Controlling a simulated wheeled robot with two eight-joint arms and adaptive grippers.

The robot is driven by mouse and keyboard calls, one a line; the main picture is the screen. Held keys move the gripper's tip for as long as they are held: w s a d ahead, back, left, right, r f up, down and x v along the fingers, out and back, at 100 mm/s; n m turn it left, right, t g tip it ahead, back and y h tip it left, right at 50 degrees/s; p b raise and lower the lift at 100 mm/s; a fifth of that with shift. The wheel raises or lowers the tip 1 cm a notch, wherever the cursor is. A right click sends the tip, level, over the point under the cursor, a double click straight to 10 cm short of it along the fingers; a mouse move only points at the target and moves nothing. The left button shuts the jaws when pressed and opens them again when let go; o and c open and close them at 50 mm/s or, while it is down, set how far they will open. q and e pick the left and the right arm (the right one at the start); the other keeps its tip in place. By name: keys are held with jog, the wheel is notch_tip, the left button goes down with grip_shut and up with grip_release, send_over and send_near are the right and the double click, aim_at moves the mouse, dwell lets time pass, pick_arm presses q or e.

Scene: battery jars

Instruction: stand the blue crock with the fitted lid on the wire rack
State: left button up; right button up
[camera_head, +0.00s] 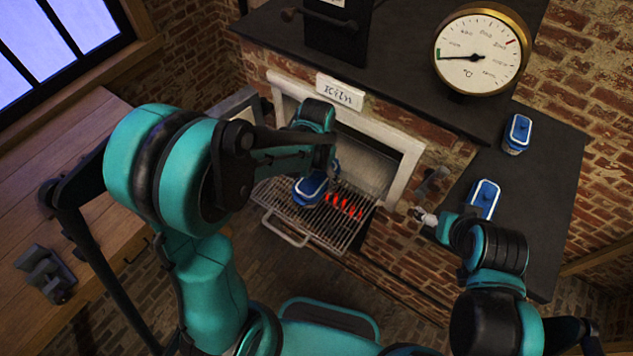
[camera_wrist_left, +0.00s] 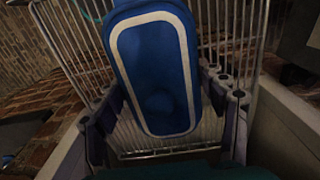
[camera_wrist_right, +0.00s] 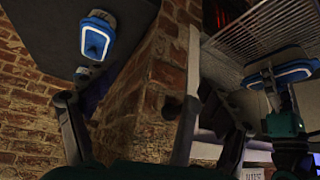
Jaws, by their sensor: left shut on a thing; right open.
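A blue crock (camera_head: 309,188) with a white-rimmed lid is at the left part of the wire rack (camera_head: 352,232). My left gripper (camera_head: 322,165) is shut on it; in the left wrist view the crock (camera_wrist_left: 155,70) sits between both fingers, with rack bars behind. Whether its base touches the rack is hidden. The held crock also shows in the right wrist view (camera_wrist_right: 283,72). My right gripper (camera_head: 425,217) is open and empty, left of another blue crock (camera_head: 483,199) on the dark counter. A third blue crock (camera_head: 517,132) stands farther back there.
The rack juts from the white-framed kiln opening (camera_head: 405,165), below a Kiln sign (camera_head: 340,92). Glowing red pieces (camera_head: 344,206) show at the rack, right of the held crock. A round gauge (camera_head: 480,50) stands above. The dark counter (camera_head: 545,200) has bare room.

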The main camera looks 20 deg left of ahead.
pick_arm(q)
jog(key=shift+f, duration=0.75)
jog(key=o, duration=1.3)
jog(key=shift+f, duration=0.15)
jog(key=o, duration=0.4)
jog(key=shift+o, duration=0.2)
